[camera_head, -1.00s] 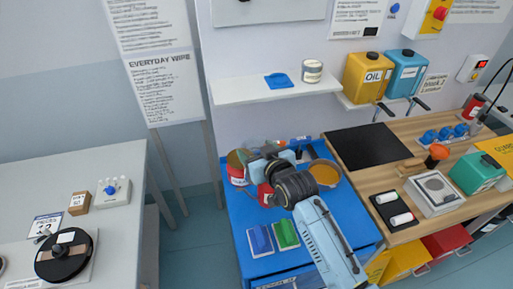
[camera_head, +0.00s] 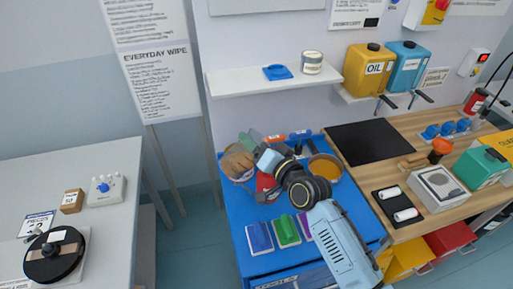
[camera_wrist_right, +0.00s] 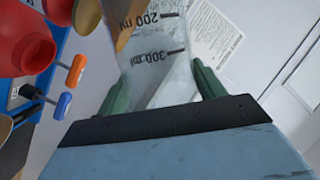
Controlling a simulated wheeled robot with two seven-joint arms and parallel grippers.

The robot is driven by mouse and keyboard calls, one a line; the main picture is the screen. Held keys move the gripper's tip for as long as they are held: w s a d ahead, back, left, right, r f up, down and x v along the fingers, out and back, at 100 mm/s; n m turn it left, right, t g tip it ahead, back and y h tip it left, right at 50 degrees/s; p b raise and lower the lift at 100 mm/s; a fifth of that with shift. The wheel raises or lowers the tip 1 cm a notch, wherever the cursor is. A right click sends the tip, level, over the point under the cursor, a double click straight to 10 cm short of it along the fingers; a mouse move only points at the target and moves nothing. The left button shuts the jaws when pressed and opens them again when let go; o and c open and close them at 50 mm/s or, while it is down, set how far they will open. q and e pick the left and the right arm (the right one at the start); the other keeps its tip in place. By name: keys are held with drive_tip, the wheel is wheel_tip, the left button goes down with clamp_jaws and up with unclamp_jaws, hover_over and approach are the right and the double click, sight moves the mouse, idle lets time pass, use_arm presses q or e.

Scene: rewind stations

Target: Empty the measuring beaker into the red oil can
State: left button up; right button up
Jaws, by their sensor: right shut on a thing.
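My right gripper (camera_head: 262,150) is over the back left of the blue trolley. In the right wrist view its green fingers (camera_wrist_right: 158,88) are shut on the clear measuring beaker (camera_wrist_right: 158,65), marked 200 ml and 300 ml. The beaker is tilted, with amber colour near the picture's top edge; its mouth is out of view. A red can (camera_head: 266,186), probably the oil can, stands on the trolley, partly hidden by my right arm. Red containers also show at the left of the wrist view (camera_wrist_right: 28,50). I cannot tell whether liquid is flowing. My left gripper is not in view.
The blue trolley (camera_head: 240,212) also holds a pan of amber liquid (camera_head: 325,168) and several coloured blocks (camera_head: 286,231) at the front. A wooden bench (camera_head: 410,165) with tools adjoins on the right. A shelf (camera_head: 240,83) hangs behind.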

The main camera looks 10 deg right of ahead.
drive_tip(key=shift+d+f+m+t+b, duration=0.25)
drive_tip(key=shift+f+m+b, duration=0.35)
drive_tip(key=shift+m+b, duration=0.35)
drive_tip(key=shift+d+f+m+t+b, duration=0.1)
drive_tip(key=shift+f+m+t+b, duration=0.15)
drive_tip(key=shift+f+m+b, duration=0.6)
drive_tip(key=shift+d+f+m+t+b, duration=0.35)
drive_tip(key=shift+m+b, duration=0.45)
drive_tip(key=shift+b, duration=0.9)
drive_tip(key=shift+d+f+m+t+y+b, duration=0.1)
drive_tip(key=shift+f+m+t+y+b, duration=0.2)
drive_tip(key=shift+f+m+b, duration=0.45)
idle(2.2)
drive_tip(key=shift+r+b, duration=0.1)
drive_tip(key=shift+b, duration=0.45)
drive_tip(key=shift+d+m, duration=0.15)
drive_tip(key=shift+m, duration=0.2)
idle(0.6)
